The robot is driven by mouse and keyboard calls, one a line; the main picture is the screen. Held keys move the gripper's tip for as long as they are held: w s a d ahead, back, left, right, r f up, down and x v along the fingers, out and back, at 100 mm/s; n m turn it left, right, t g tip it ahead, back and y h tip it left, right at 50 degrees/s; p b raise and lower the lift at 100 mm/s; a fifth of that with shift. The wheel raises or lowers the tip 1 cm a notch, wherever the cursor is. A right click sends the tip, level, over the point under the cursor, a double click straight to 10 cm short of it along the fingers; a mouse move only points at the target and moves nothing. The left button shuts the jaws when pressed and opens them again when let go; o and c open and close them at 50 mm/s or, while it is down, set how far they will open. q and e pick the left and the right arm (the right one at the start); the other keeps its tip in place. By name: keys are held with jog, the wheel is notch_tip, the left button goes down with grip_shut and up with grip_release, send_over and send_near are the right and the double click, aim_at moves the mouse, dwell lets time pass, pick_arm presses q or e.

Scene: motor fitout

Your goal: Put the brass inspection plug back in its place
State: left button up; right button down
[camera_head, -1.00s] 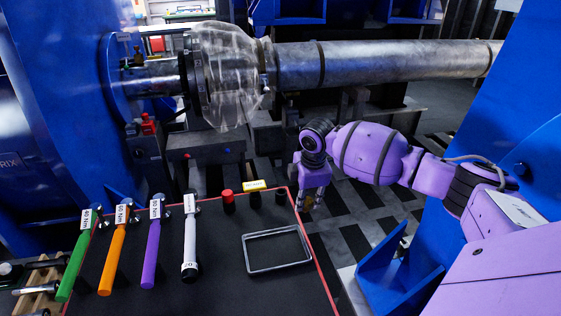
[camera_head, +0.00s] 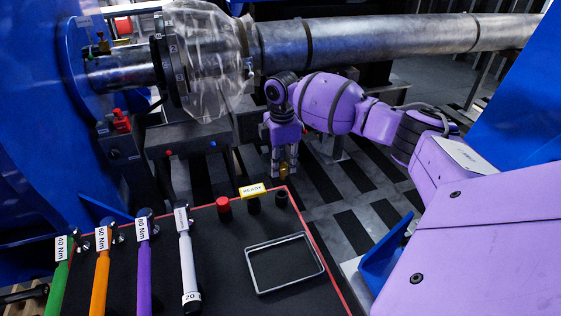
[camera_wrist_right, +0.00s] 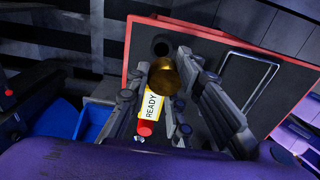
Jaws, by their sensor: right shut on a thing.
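The brass plug (camera_wrist_right: 163,77) shows between the fingers of my right gripper (camera_wrist_right: 172,92) in the wrist view. In the head view my right gripper (camera_head: 285,165) points down just beyond the far right corner of the black mat. The brass plug (camera_head: 284,171) shows small and gold at its fingertips, partly hidden by them. The gripper is shut on the plug and holds it clear of the mat. A dark round holder (camera_head: 281,199) stands at the mat's far right corner; its dark round top (camera_wrist_right: 161,46) shows near the plug in the wrist view. My left gripper is out of view.
A yellow READY block (camera_head: 252,190) and a red-capped piece (camera_head: 224,207) stand left of the holder. A grey metal frame (camera_head: 285,263) lies on the red-edged mat (camera_head: 225,285). A clear-guarded coupling (camera_head: 205,62) and shaft lie behind.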

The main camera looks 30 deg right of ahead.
aim_at(281, 176)
jog(key=shift+w+f+n, duration=0.1)
jog(key=shift+w+n, duration=0.05)
jog(key=shift+n, duration=0.25)
jog(key=shift+f, duration=0.65)
pick_arm(q)
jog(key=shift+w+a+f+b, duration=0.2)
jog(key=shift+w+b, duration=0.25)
jog(key=shift+b, duration=0.15)
pick_arm(e)
jog(key=shift+f, duration=2.15)
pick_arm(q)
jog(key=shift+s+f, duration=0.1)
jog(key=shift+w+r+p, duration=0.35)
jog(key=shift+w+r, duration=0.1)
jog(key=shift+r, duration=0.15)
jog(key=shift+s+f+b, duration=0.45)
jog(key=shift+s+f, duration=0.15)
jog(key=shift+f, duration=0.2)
pick_arm(e)
jog(key=shift+f, duration=1.75)
jog(key=c, duration=1.5)
grip_release()
jog(key=shift+o, duration=0.2)
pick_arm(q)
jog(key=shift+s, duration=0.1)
pick_arm(e)
jog(key=shift+r, duration=0.15)
